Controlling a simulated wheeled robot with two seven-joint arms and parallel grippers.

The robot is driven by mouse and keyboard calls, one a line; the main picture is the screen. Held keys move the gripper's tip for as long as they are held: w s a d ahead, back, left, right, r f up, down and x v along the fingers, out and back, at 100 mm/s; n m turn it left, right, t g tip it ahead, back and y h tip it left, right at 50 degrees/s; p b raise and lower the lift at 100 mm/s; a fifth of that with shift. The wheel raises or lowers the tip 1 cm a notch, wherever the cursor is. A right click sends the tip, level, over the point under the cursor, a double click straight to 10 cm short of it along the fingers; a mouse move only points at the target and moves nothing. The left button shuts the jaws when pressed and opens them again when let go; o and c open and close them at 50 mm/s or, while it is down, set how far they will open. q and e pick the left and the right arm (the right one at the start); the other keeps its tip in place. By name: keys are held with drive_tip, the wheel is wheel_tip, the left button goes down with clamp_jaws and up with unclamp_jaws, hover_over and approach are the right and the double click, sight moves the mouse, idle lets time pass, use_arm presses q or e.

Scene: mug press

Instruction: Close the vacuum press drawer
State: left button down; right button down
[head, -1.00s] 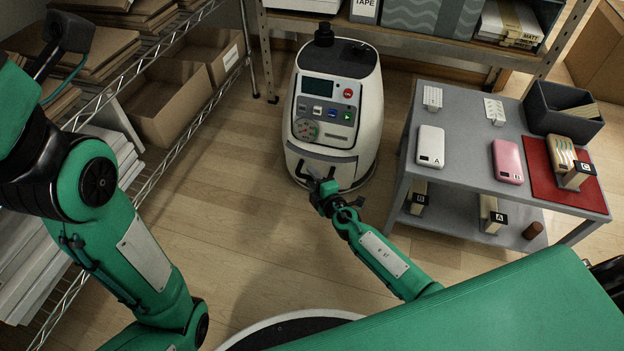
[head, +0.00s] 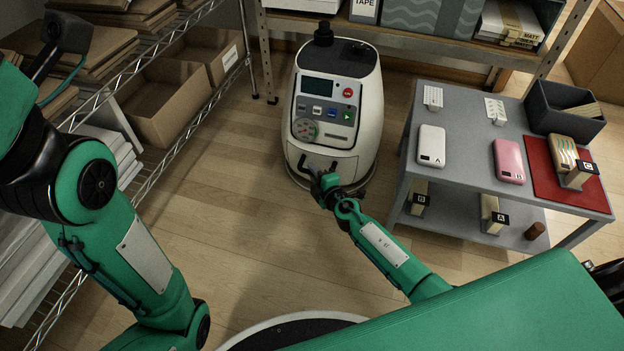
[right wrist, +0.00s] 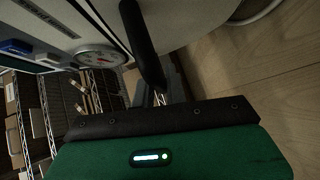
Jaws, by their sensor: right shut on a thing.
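The vacuum press (head: 365,115) is a white rounded machine with a dark top, a small screen, coloured buttons and a gauge. It stands on the floor at the back middle. Its drawer handle (head: 308,163) is a dark bar low on the front, and it shows as a thick black bar in the right wrist view (right wrist: 143,45). My right gripper (head: 322,180) is shut on the handle and hides part of it and of the drawer front. How far the drawer stands out is hard to tell. My left arm is at the left, its gripper not visible.
A grey cart (head: 465,160) stands at the right with phone cases, a red mat (head: 545,190) and a dark bin (head: 545,115). A wire shelf (head: 165,165) with cardboard boxes lines the left. The wooden floor (head: 225,190) between is clear.

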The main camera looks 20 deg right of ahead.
drive_tip(key=shift+w+d+r, duration=0.1)
drive_tip(key=shift+w+d, duration=0.05)
drive_tip(key=shift+d, duration=0.05)
drive_tip(key=c, duration=1.4)
unclamp_jaws()
drive_tip(key=shift+s, duration=0.4)
drive_tip(key=p+v, duration=0.1)
drive_tip(key=v, duration=1.2)
